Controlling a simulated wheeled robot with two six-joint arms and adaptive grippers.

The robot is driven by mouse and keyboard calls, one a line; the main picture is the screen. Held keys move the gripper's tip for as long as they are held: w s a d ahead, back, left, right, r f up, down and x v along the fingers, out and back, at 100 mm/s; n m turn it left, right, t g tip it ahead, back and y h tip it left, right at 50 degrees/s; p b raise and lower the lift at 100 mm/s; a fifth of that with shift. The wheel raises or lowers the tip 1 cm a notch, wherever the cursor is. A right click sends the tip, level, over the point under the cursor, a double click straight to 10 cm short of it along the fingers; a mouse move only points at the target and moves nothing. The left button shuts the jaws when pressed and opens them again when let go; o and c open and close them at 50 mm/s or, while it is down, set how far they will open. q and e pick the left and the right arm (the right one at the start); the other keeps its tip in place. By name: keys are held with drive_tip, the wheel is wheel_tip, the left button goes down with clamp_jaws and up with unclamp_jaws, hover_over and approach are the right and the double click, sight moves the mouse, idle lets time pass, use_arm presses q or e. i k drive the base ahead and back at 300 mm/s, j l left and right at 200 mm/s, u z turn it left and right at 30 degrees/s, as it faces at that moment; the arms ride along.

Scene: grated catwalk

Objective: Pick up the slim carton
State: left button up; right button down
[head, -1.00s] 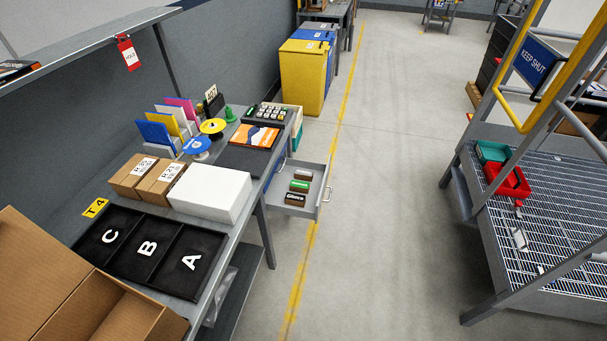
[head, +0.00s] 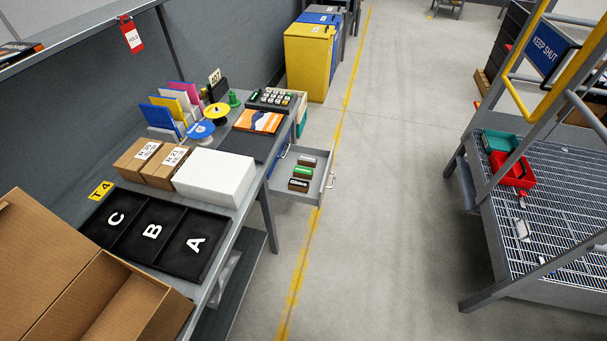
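I cannot tell for certain which thing is the slim carton. Two small brown cartons (head: 137,161) (head: 166,168) with white labels stand side by side on the grey bench at the left. A plain white box (head: 214,178) lies just right of them. A flat orange and white pack (head: 258,122) lies farther back on the bench, on or beside a dark surface. A pale item (head: 522,230) lies on the catwalk grating at the right, too small to identify. Neither of my grippers is in view.
An open drawer (head: 322,188) juts into the aisle. The grated platform (head: 560,190) has a red bin (head: 514,172) and railings. The floor between (head: 390,200) is clear.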

sight(302, 173)
drive_tip(key=i+l+u, duration=0.1)
drive_tip(key=u, duration=0.3)
drive_tip(key=l+u, duration=0.1)
drive_tip(key=u, duration=0.3)
drive_tip(key=i+l+u, duration=0.1)
drive_tip(key=u, duration=0.3)
drive_tip(key=l+u, duration=0.2)
drive_tip(key=u, duration=0.2)
drive_tip(key=l+u, duration=0.2)
drive_tip(key=l, duration=0.55)
drive_tip(key=l+u, duration=0.2)
drive_tip(key=l, duration=0.6)
drive_tip(key=l+u, duration=0.25)
drive_tip(key=l, duration=0.55)
drive_tip(key=k+l+u, duration=0.2)
drive_tip(key=l, duration=1)
